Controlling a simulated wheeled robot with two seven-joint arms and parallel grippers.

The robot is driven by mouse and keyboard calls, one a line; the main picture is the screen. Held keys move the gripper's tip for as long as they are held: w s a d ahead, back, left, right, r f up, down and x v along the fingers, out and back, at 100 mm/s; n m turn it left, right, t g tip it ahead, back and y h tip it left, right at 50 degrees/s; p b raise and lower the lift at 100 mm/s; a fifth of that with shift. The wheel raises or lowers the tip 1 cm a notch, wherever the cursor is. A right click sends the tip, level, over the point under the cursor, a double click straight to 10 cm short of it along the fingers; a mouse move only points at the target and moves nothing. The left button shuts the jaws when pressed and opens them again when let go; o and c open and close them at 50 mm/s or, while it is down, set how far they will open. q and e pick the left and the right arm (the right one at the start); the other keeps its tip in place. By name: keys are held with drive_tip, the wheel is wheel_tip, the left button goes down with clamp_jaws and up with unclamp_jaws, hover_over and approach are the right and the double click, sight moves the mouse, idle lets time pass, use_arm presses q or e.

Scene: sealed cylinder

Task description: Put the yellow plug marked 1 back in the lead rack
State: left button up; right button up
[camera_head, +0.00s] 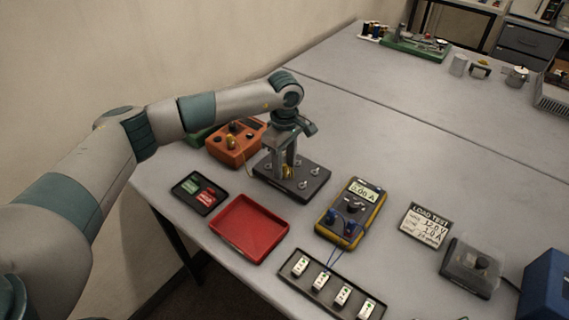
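My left gripper (286,160) points down over a dark plate (314,182) that carries several metal studs. A small yellow piece (288,172), perhaps the yellow plug, shows between the fingertips, low at the plate. The fingers partly cover it, and no number can be read. I cannot tell whether the fingers press on it or stand around it. An orange box (222,153) with dark knobs and a yellow piece (231,142) on top sits just left of the gripper. I cannot tell which object is the lead rack. My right gripper is not in view.
In front lie a black tray (181,197) with green and red tags, and an empty red tray (249,228). A yellow multimeter (371,205) has blue leads. A tray of white modules (321,285), a sign (426,225) and a grey box (470,266) stand nearby.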

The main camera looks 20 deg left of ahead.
use_arm(q)
drive_tip(key=shift+r, duration=0.1)
drive_tip(key=shift+r+b, duration=0.35)
drive_tip(key=shift+r, duration=0.2)
wheel_tip(320, 180, up, 16)
drive_tip(key=b, duration=0.5)
drive_tip(key=shift+b, duration=0.3)
